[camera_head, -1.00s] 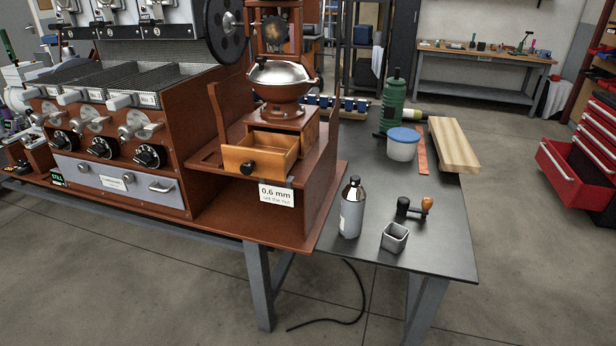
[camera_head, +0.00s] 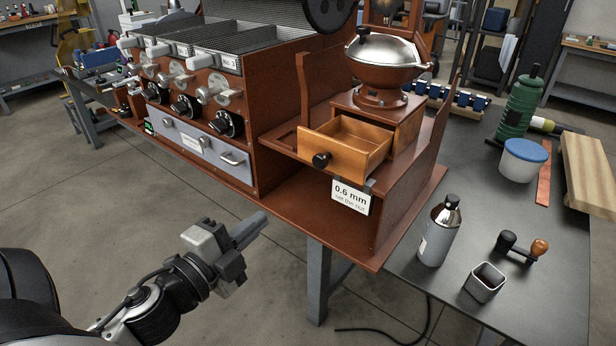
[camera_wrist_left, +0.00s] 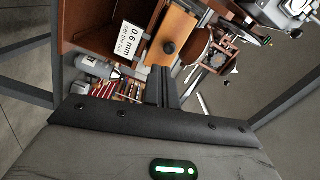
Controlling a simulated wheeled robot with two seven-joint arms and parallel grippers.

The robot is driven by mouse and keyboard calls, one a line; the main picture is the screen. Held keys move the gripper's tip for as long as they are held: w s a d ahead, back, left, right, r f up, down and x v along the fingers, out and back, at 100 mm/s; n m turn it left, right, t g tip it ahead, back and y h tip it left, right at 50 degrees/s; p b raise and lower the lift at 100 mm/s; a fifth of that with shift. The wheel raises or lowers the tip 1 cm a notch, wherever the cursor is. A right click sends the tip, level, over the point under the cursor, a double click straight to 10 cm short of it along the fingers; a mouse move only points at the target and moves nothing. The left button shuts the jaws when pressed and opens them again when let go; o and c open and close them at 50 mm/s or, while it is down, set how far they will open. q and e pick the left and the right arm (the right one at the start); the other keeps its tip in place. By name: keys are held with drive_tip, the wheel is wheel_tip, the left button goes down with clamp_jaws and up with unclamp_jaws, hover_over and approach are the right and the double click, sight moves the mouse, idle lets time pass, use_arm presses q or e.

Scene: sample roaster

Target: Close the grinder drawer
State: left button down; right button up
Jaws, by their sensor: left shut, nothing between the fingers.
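The grinder drawer (camera_head: 338,160) is a light wooden box with a dark round knob (camera_head: 321,160). It stands pulled out of the front of the wooden grinder (camera_head: 390,115), with its empty inside showing. In the left wrist view the drawer front (camera_wrist_left: 171,38) and its knob show ahead of my gripper. My left gripper (camera_head: 256,222) is shut and empty. It is in front of the bench, lower than the drawer and to its left, apart from it. My right gripper is not in view.
A 0.6 mm label (camera_head: 350,197) hangs below the drawer. A bottle (camera_head: 438,232), a square metal cup (camera_head: 485,282) and a tamper-like tool (camera_head: 522,247) stand on the dark table at right. The roaster cabinet (camera_head: 265,120) is left of the grinder.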

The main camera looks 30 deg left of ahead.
use_arm(q)
drive_tip(key=r+m+h, duration=0.1)
drive_tip(key=m, duration=0.1)
drive_tip(key=m+p, duration=0.1)
drive_tip(key=p, duration=0.3)
approach(317, 164)
drive_tip(key=w, duration=0.5)
drive_tip(key=shift+w+d, duration=0.2)
drive_tip(key=shift+w, duration=0.65)
drive_tip(key=shift+w+d+f, duration=0.1)
drive_tip(key=shift+f, duration=0.05)
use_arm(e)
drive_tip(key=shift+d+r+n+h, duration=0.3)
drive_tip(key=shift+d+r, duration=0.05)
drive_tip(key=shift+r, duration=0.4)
